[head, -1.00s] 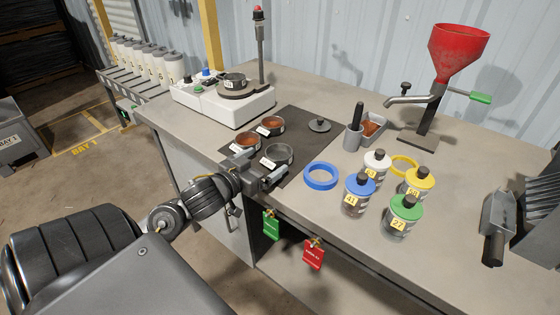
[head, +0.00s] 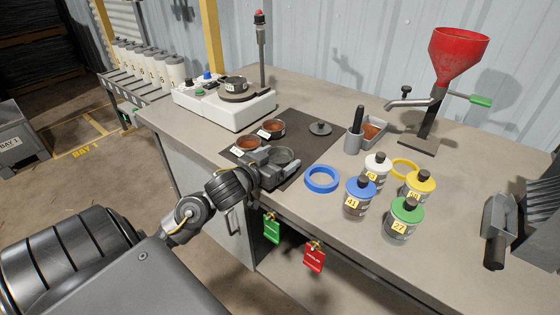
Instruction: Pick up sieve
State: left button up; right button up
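A dark, round, empty sieve (head: 284,155) sits on the black mat (head: 310,148), its near side partly hidden by my gripper. My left gripper (head: 281,165) is at the near side of this sieve, low over the mat, with its fingers spread apart. Contact with the rim cannot be made out. Two similar round pans with copper-coloured granules, one farther back (head: 272,127) and one to the left (head: 247,144), stand on the mat with white tags. Another dark round pan (head: 233,84) sits on the white shaker machine (head: 235,110). My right gripper is not in view.
A small dark lid (head: 320,128) lies on the mat. A blue ring (head: 322,179) and several jars, such as the blue-lidded one (head: 359,197), stand right of the gripper. A red funnel (head: 458,52) stands behind. Green (head: 271,230) and red (head: 314,257) tags hang from the front edge.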

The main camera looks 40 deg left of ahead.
pick_arm(q)
jog(key=c, duration=0.9)
jog(key=shift+r, duration=0.1)
jog(key=shift+r, duration=0.2)
notch_tip(320, 180, up, 3)
jog(key=shift+d+r+p, duration=0.1)
jog(key=shift+r+p, duration=0.05)
jog(key=shift+p, duration=0.65)
jog(key=s+d+r+p, duration=0.2)
jog(key=s+r, duration=0.1)
jog(key=r, duration=0.1)
jog(key=shift+r+p, duration=0.35)
jog(key=s+d+r+p, duration=0.55)
jog(key=s+p, duration=0.25)
jog(key=p, duration=0.6)
jog(key=w+d+r, duration=0.4)
jog(key=w+d, duration=0.3)
jog(key=d, duration=0.2)
jog(key=shift+w+d+r, duration=0.2)
jog(key=shift+w+r, duration=0.05)
jog(key=shift+r, duration=0.05)
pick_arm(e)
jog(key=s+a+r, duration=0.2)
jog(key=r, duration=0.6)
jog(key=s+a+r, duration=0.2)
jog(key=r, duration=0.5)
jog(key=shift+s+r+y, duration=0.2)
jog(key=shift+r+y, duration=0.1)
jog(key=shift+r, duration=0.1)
